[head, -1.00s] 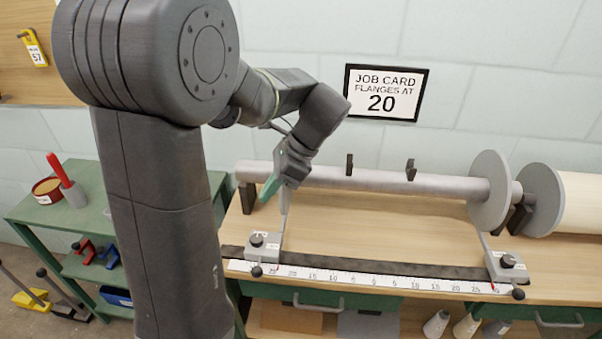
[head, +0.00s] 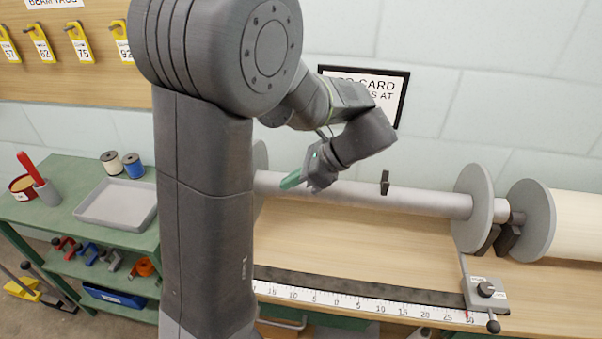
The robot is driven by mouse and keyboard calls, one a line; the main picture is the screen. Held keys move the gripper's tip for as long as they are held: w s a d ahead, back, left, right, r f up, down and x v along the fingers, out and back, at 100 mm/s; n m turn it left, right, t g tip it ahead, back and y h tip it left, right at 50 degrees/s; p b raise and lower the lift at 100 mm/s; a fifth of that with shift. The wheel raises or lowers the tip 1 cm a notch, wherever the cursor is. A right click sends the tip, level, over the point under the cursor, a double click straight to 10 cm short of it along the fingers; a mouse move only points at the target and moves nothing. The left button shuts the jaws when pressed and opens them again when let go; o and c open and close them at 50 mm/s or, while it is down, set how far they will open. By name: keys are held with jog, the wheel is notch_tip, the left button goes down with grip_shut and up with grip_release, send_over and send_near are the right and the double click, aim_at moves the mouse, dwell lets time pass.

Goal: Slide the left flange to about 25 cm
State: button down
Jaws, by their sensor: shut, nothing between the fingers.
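The grey roller bar (head: 425,202) lies across the bench, with the right flange (head: 472,205), a grey disc, at its right end. The edge of another grey disc (head: 260,160), likely the left flange, shows beside my arm; the rest is hidden. My gripper (head: 291,181), with green fingers, is shut and empty in front of the bar's left part; I cannot tell if it touches it. The scale (head: 350,302) runs along the bench front. The right slider block (head: 485,289) has its red pointer near 30. The left slider block is hidden behind my arm.
A framed job card (head: 390,88) hangs on the wall, its number hidden by my arm. A green side table (head: 62,235) with a grey tray (head: 118,206) stands left. A wound beam (head: 575,215) lies right. The bench top before the bar is clear.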

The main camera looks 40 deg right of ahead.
jog(key=w+a+f, duration=0.3)
jog(key=w+a, duration=0.2)
jog(key=shift+w+f, duration=0.15)
jog(key=shift+w, duration=0.25)
jog(key=shift+a+p, duration=0.1)
jog(key=shift+p, duration=0.25)
jog(key=shift+w+a+p, duration=0.4)
jog(key=shift+w+p, duration=0.05)
jog(key=shift+s+d, duration=0.1)
